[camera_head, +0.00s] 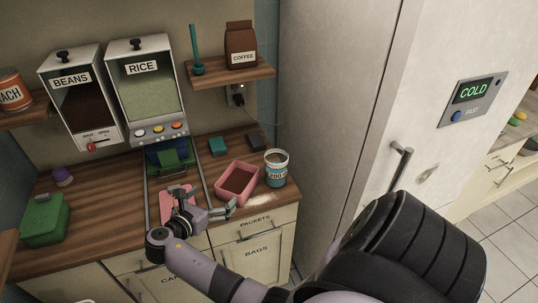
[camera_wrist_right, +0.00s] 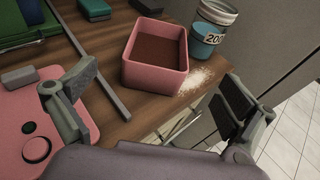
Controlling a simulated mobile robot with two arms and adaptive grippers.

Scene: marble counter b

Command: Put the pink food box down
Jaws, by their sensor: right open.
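The pink food box (camera_head: 222,192) stands upright and open-topped on the wooden counter, with brown contents inside. In the right wrist view the pink box (camera_wrist_right: 155,82) is ahead of my right gripper (camera_wrist_right: 160,100), whose two fingers are spread wide with nothing between them. In the head view my right gripper (camera_head: 212,202) is at the counter's front edge, just in front and left of the box, apart from it as far as I can tell. My left gripper is not in view.
A flat pink piece (camera_head: 166,208) lies left, between metal rails under the rice dispenser (camera_head: 145,85). A green box (camera_head: 45,222) is at far left. A tall fridge rises right.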

